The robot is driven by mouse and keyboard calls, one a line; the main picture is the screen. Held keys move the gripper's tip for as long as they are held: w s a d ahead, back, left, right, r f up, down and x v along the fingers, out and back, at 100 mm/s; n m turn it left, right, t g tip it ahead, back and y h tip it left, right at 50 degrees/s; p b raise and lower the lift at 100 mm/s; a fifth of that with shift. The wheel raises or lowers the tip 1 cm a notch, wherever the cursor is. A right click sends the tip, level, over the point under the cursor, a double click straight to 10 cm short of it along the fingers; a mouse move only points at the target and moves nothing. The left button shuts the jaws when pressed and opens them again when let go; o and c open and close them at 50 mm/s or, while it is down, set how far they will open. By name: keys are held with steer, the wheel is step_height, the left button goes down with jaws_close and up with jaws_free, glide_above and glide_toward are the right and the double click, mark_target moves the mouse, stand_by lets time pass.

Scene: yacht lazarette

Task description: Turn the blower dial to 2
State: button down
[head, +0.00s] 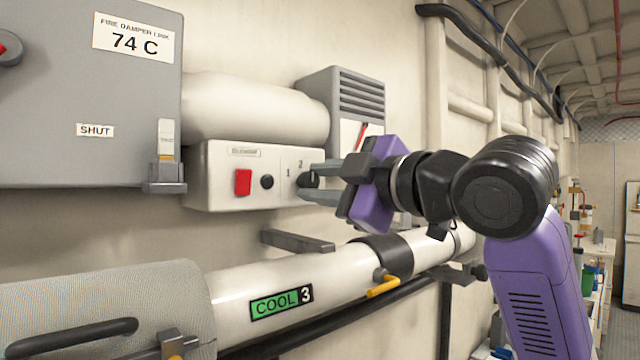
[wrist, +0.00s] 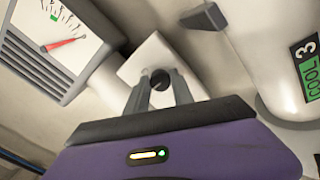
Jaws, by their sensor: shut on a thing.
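The blower box (head: 222,179) is a white unit on the wall, with a label, a red switch (head: 243,182), a black round knob (head: 267,181) and the numbers 1 and 2 on its face. The black blower dial (head: 306,180) sits at the box's right side, below the 2. My gripper (head: 312,182) reaches in from the right and is shut on the dial. The wrist view shows the dial (wrist: 160,79) between my fingertips (wrist: 160,86). The fingers partly cover the dial in the head view, and I cannot tell its pointer's setting.
A grey fire damper cabinet (head: 60,130) hangs at the left. A white pipe (head: 235,300) marked COOL 3, with a yellow valve handle (head: 383,287), runs below. A grey bracket (head: 297,241) juts out under the box. A vented gauge box (head: 345,95) stands behind my gripper.

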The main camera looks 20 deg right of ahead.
steer(key=c, duration=1.1)
jaws_free()
steer(key=b+v, duration=0.2)
steer(key=v, duration=0.5)
steer(key=shift+s, duration=0.4)
steer(key=shift+r, duration=0.1)
